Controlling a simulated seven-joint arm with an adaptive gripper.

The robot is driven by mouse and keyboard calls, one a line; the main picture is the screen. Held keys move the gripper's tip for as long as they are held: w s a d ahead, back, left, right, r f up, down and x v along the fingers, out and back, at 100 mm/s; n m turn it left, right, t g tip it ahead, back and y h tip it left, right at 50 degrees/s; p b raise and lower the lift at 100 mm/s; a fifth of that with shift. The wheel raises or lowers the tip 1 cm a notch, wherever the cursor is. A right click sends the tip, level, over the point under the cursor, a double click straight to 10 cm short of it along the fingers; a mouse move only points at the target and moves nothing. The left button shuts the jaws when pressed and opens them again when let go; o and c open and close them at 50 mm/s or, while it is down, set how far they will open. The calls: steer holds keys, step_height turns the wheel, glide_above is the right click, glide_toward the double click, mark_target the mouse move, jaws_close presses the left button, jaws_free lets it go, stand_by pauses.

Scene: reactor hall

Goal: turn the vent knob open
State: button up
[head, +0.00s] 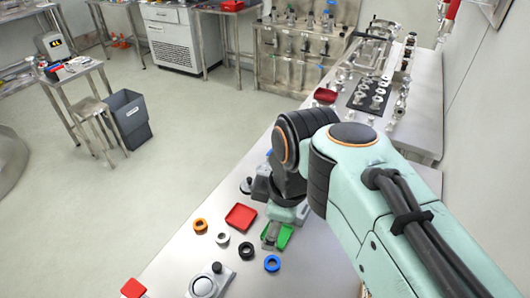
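A grey metal fitting (211,282) with a round dial-like disc and a small black knob on top sits at the bottom of the head view, on the near bench. A second small part with a dark round top (246,186) stands farther back, left of my arm. I cannot tell which of them is the vent knob. My arm reaches over the bench from the right, and its wrist bends down near a green tray (284,237). My gripper is mostly hidden by the arm links, and its fingers cannot be made out.
On the near bench (180,245) lie a red tray (241,217), an orange ring (200,226), a white ring (222,239), a black ring (246,250) and a blue ring (272,264). A red block (132,288) is at the lower left. Metal fittings crowd the far bench.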

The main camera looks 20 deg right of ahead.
steer(key=w+d+f+n, duration=0.2)
steer(key=w+d+n, duration=0.15)
steer(key=w, duration=0.75)
steer(key=w+d+f+n, duration=0.3)
steer(key=w+d, duration=0.1)
steer(key=w, duration=0.8)
steer(key=d+f+g, duration=0.1)
steer(key=f, duration=0.4)
steer(key=w+d+f+g, duration=0.1)
steer(key=d+f, duration=0.1)
steer(key=f, duration=0.4)
steer(key=d+f+m+g, duration=0.1)
steer(key=f, duration=0.4)
steer(key=shift+w+d+f+h, duration=0.15)
steer(key=shift+d+f+h, duration=0.15)
steer(key=shift+d+f, duration=0.1)
steer(key=shift+a+f, duration=0.1)
steer(key=shift+f, duration=2.7)
jaws_close()
